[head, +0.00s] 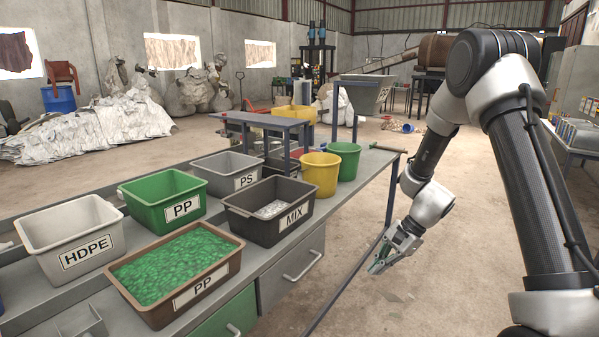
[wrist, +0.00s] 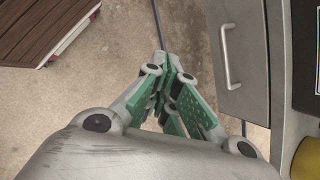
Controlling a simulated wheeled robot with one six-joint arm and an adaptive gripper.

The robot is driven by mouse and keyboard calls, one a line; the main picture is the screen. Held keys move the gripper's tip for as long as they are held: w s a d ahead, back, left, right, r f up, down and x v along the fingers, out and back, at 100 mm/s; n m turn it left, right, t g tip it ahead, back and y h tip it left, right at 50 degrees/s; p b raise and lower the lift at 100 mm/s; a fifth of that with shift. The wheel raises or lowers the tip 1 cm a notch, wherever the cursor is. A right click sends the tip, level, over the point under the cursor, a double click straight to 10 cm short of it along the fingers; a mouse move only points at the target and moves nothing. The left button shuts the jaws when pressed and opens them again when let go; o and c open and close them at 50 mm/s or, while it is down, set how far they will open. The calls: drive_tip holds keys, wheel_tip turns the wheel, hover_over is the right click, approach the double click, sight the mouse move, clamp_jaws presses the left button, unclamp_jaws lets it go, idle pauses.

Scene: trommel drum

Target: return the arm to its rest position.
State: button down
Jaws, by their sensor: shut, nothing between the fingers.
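My arm reaches down at the right of the head view. My gripper (head: 381,262) hangs in front of the bench's right end, pointing down, apart from the bench. In the wrist view my gripper (wrist: 168,70) has its green-padded fingers together, with nothing held between them. Below the fingers the wrist view shows bare floor and a thin dark rail.
The bench (head: 337,222) carries an HDPE bin (head: 72,240), PP bins, a PS bin (head: 228,174), a MIX bin (head: 268,211), a yellow bucket (head: 320,174) and a green bucket (head: 343,160). A drawer front (wrist: 238,55) is near my gripper. Open floor lies right of the bench.

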drive_tip(key=s+d+r+n+t+h, duration=0.1)
drive_tip(key=s+d+r+n, duration=0.3)
drive_tip(key=s+r, duration=0.4)
drive_tip(key=s+d+r+n+t+h, duration=0.2)
drive_tip(key=s+d+r+n+h, duration=0.1)
drive_tip(key=s+r, duration=0.6)
drive_tip(key=s+d+r+n+t+h, duration=0.1)
drive_tip(key=s+d+r+n, duration=0.4)
drive_tip(key=r, duration=0.6)
drive_tip(key=s+d+h, duration=0.1)
drive_tip(key=s+d, duration=0.1)
drive_tip(key=s, duration=0.1)
drive_tip(key=shift+s+r+t+h, duration=0.3)
drive_tip(key=shift+s+r+h, duration=0.05)
drive_tip(key=shift+s+h, duration=0.05)
